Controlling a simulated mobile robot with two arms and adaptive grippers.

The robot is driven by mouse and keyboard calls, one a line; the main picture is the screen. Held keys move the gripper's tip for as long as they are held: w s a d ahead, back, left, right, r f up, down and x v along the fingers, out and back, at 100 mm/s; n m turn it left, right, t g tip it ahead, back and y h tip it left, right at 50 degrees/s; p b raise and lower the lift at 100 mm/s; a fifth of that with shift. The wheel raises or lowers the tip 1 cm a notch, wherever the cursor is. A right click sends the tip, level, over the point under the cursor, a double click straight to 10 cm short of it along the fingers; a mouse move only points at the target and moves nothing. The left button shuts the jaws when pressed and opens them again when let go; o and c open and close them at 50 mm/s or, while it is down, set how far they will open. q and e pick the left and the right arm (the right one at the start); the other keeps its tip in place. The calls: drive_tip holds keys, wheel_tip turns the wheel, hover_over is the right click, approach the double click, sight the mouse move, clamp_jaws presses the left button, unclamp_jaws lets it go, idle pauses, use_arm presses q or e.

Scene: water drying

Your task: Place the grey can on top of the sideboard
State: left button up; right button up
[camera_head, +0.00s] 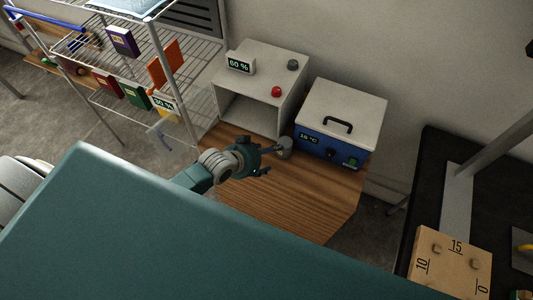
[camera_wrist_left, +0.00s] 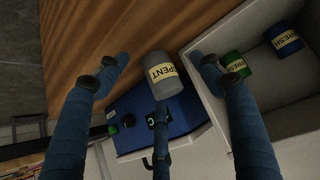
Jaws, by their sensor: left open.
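The grey can (camera_head: 285,150) stands on a wooden top (camera_head: 300,205), in front of the gap between a white open-fronted box and a blue unit. In the left wrist view the grey can (camera_wrist_left: 170,75) has a pale label reading "SPENT". My left gripper (camera_head: 271,160) is open and empty, just left of the can in the head view. In the wrist view its blue fingers (camera_wrist_left: 160,65) are spread on either side of the can; I cannot tell whether any finger touches it. My right gripper is not in view.
The white box (camera_head: 235,80) carries a display, a red item (camera_head: 276,91) and a dark grey item (camera_head: 293,65). Inside it are a green can (camera_wrist_left: 236,65) and a blue can (camera_wrist_left: 284,40). The blue unit (camera_head: 335,120) stands behind the can. Wire shelving (camera_head: 190,95) is left. The front wood is clear.

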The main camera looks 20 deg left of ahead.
use_arm(q)
drive_tip(key=shift+s, duration=0.1)
drive_tip(key=v, duration=1.2)
